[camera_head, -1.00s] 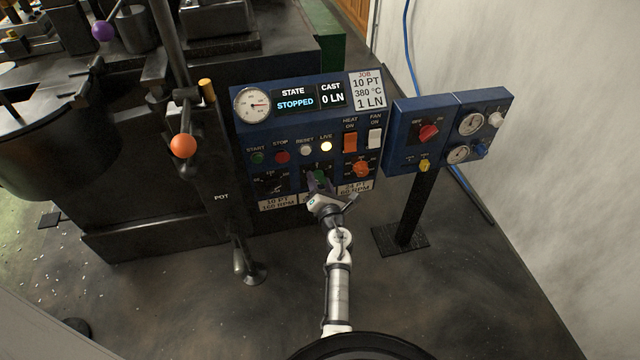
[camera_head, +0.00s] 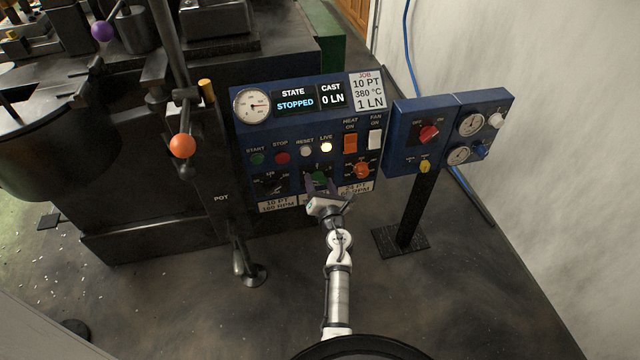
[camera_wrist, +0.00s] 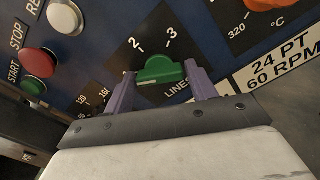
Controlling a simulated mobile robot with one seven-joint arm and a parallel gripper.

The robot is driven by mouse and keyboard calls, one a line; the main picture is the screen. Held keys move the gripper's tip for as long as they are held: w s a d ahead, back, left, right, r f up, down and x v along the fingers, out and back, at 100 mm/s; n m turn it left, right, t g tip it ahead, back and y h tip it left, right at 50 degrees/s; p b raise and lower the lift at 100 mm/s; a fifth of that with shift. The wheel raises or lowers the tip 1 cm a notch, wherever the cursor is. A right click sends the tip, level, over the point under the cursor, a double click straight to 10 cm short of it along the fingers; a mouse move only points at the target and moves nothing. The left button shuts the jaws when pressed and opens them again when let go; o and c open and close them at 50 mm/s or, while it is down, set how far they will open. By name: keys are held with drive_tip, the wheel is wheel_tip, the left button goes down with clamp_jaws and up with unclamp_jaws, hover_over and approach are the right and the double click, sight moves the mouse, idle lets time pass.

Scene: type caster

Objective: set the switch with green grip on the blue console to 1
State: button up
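The blue console (camera_head: 240,136) stands in the middle of the head view. Its switch with the green grip (camera_head: 319,177) is low on the panel; it also shows in the wrist view (camera_wrist: 160,70), below the printed marks 2 and 3 and beside a LINES label. No mark 1 can be read. My gripper (camera_head: 321,187) is at the switch. In the wrist view its two purple fingers (camera_wrist: 159,74) stand apart on either side of the green grip. A gap shows at the left finger; the right finger is close to the grip, and contact cannot be told.
An orange knob (camera_head: 362,170) is just right of the green grip, and a black dial (camera_head: 277,185) is to its left. Start and stop buttons (camera_head: 282,158) sit above left. A second blue panel (camera_head: 401,150) on a post stands at the right. Floor in front is clear.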

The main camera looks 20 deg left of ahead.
drive_tip(key=shift+o, duration=1.2)
drive_tip(key=v, duration=1.3)
drive_tip(key=shift+s+d, duration=0.25)
drive_tip(key=shift+s, duration=0.05)
